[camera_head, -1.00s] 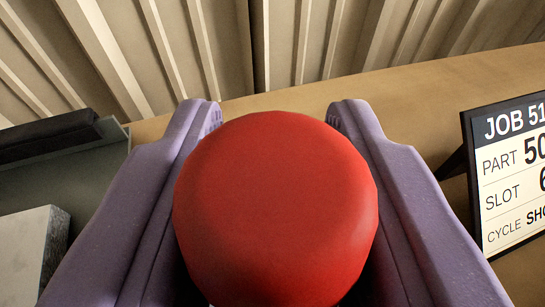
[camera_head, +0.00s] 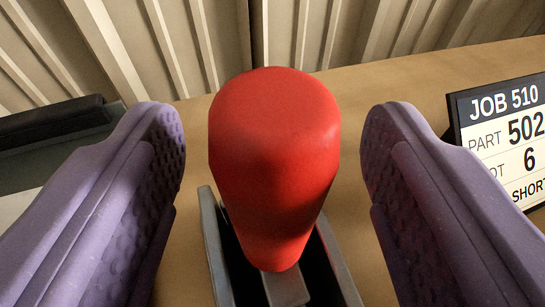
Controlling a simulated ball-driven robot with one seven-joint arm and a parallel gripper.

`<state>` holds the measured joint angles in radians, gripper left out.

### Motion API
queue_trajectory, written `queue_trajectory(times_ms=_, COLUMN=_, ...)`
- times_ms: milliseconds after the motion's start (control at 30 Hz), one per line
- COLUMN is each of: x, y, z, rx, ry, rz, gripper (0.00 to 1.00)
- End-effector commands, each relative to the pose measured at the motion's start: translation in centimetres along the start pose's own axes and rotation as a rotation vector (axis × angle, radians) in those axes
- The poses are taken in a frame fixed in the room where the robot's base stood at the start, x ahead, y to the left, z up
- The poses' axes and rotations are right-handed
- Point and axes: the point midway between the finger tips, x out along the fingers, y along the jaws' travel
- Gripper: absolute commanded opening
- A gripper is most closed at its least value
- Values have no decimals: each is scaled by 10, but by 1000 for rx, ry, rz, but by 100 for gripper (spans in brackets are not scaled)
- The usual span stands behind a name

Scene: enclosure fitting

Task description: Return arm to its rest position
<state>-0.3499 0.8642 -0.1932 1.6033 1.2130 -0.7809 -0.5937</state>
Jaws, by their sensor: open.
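My gripper (camera_head: 275,140) has two purple fingers with textured inner pads, and they stand wide apart. Between them is a red rounded knob or handle (camera_head: 274,165), with a clear gap on both sides, so neither finger touches it. The red handle tapers downward to a grey stem that sits in a dark slotted grey base (camera_head: 217,245) below it. The lower part of the base is cut off by the picture's bottom edge.
A job sign (camera_head: 508,135) reading JOB 510 stands at the right, near the right finger. A dark-topped grey object (camera_head: 55,125) is at the left. A tan surface (camera_head: 400,85) lies behind, backed by a corrugated wall (camera_head: 330,30).

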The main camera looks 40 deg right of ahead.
Motion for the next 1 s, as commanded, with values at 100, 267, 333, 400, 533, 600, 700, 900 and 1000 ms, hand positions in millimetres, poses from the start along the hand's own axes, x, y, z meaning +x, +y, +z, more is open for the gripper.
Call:
queue_trajectory(times_ms=100, x=-26, y=-1, z=-4, rx=-1, ry=0, rz=-2, gripper=64)
queue_trajectory(times_ms=267, x=-49, y=-1, z=-3, rx=-1, ry=1, rz=-1, gripper=64)
queue_trajectory(times_ms=333, x=-54, y=-1, z=-2, rx=0, ry=2, rz=-2, gripper=64)
queue_trajectory(times_ms=400, x=-57, y=-1, z=-2, rx=1, ry=2, rz=-2, gripper=64)
queue_trajectory(times_ms=533, x=-58, y=-10, z=-24, rx=35, ry=0, rz=-54, gripper=64)
queue_trajectory(times_ms=600, x=-62, y=-22, z=-58, rx=80, ry=-4, rz=-133, gripper=64)
queue_trajectory(times_ms=700, x=-80, y=-41, z=-131, rx=147, ry=-7, rz=-296, gripper=64)
queue_trajectory(times_ms=900, x=-158, y=-35, z=-294, rx=161, ry=15, rz=-609, gripper=64)
queue_trajectory(times_ms=1000, x=-211, y=-5, z=-362, rx=104, ry=35, rz=-700, gripper=64)
